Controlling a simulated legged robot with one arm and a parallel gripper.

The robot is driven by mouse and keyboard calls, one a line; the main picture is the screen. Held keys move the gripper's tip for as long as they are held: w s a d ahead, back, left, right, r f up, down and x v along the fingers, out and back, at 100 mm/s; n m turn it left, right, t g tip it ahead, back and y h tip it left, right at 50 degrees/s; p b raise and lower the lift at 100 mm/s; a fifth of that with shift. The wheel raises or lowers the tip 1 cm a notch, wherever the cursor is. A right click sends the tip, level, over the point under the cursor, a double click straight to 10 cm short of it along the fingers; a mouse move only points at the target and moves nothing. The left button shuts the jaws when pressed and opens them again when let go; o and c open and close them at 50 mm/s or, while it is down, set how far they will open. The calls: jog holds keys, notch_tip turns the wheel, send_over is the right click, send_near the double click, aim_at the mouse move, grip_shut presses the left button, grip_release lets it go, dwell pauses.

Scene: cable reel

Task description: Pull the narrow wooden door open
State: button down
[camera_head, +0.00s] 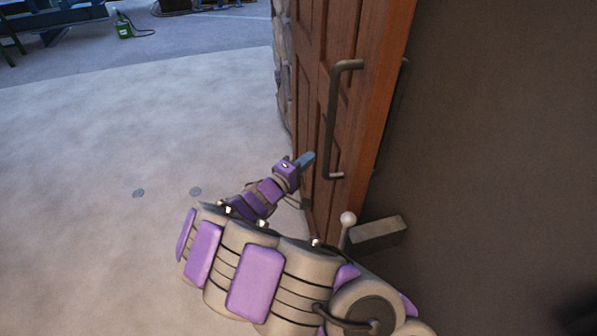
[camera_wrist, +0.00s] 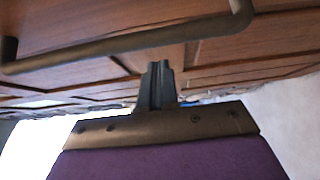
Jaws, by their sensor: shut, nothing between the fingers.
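The narrow wooden door (camera_head: 375,75) stands at the upper middle of the head view, seen at a steep angle. Its panelled face also fills the top of the wrist view (camera_wrist: 100,23). A dark bar handle (camera_head: 332,115) is fixed upright on the door. In the wrist view the handle (camera_wrist: 130,42) crosses the top of the picture. My gripper (camera_head: 308,158) is shut and empty. It is close to the door's face, to the left of the handle's lower end. In the wrist view the gripper's fingers (camera_wrist: 157,75) are together, below the handle and apart from it.
A dark wall (camera_head: 500,130) fills the right side. A grey block (camera_head: 378,234) and a pale ball-topped post (camera_head: 347,218) are low by the door. Pale open floor (camera_head: 120,130) lies to the left. A green object (camera_head: 123,27) stands far back.

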jog(key=s+a+p, duration=0.2)
jog(key=s+a, duration=0.3)
jog(key=s, duration=0.5)
jog(key=s+d+r+m+g+h, duration=0.1)
jog(key=s+d+r+m+g, duration=0.15)
jog(key=d, duration=0.45)
jog(key=s+d+r+m+g+h, duration=0.1)
jog(key=s+d+r+m+g, duration=0.1)
jog(key=d+r+m+g, duration=0.3)
jog(key=s+d+r+m+g+h, duration=0.1)
jog(key=s+d+r+g, duration=0.15)
jog(key=d, duration=0.55)
jog(key=s+d+r+m+g+y, duration=0.1)
jog(key=s+d+m+g+y, duration=0.2)
jog(key=s+d+g, duration=0.55)
jog(key=s+a+t+y, duration=0.1)
jog(key=s+a+y, duration=0.3)
jog(key=s, duration=0.3)
jog(key=s+a+n+t+y, duration=0.1)
jog(key=s+a+y, duration=0.2)
jog(key=s, duration=0.3)
jog(key=s+a+t+y, duration=0.1)
jog(key=s+a+y, duration=0.3)
jog(key=s, duration=0.3)
jog(key=shift+s+a+f+y, duration=0.3)
jog(key=shift+a+f, duration=0.05)
jog(key=shift+f, duration=0.1)
